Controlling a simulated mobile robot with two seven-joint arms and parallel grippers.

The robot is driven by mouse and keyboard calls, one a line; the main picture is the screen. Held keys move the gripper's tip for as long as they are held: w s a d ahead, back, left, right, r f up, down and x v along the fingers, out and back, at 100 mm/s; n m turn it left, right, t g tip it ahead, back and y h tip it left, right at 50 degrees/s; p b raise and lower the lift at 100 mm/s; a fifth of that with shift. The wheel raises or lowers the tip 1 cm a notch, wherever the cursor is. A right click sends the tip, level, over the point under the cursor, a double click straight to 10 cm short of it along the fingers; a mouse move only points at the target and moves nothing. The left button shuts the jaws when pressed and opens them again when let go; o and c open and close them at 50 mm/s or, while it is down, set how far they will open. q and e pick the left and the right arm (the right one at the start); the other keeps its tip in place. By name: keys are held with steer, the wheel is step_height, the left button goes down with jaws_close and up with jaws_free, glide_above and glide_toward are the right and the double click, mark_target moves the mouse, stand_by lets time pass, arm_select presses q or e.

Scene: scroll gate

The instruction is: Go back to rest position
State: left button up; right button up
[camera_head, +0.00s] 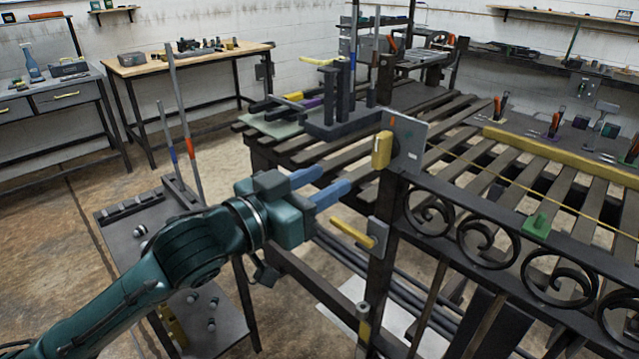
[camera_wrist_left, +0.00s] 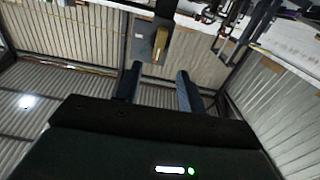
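My left gripper (camera_head: 336,178) reaches in from the left in the head view, with its two blue fingers apart and nothing between them. It stops short of the dark gate post (camera_head: 385,205). The left wrist view also shows its spread, empty fingers (camera_wrist_left: 160,76). The black scroll gate (camera_head: 480,235) extends right from the post. A metal plate with a yellow block (camera_head: 381,150) is on the upper post, and a yellow bar handle (camera_head: 350,232) with a small plate is lower. A yellow piece on a grey plate (camera_wrist_left: 160,42) shows beyond the fingers in the wrist view. My right gripper is not in view.
A slatted table (camera_head: 440,105) stands behind the gate, holding a dark fixture (camera_head: 340,120) and tools. A small dark side table (camera_head: 130,245) with upright rods is close to my left arm. Workbenches line the back wall. Floor is open at left.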

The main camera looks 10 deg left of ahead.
arm_select(q)
steer(key=s+a+f+n+g+y+p, duration=0.1)
steer(key=s+f+y, duration=0.15)
steer(key=f, duration=0.65)
steer(key=s+a+f+n+y, duration=0.1)
steer(key=s+a+f+n, duration=0.15)
steer(key=f, duration=0.65)
steer(key=s+a+f+g+y+p, duration=0.15)
steer(key=s+f, duration=0.25)
steer(key=f, duration=0.5)
steer(key=s+a+f+g+y, duration=0.1)
steer(key=s+f+y, duration=0.1)
steer(key=s+f, duration=0.5)
steer(key=shift+s+f, duration=0.25)
steer(key=shift+s, duration=0.35)
steer(key=shift+n+g, duration=0.25)
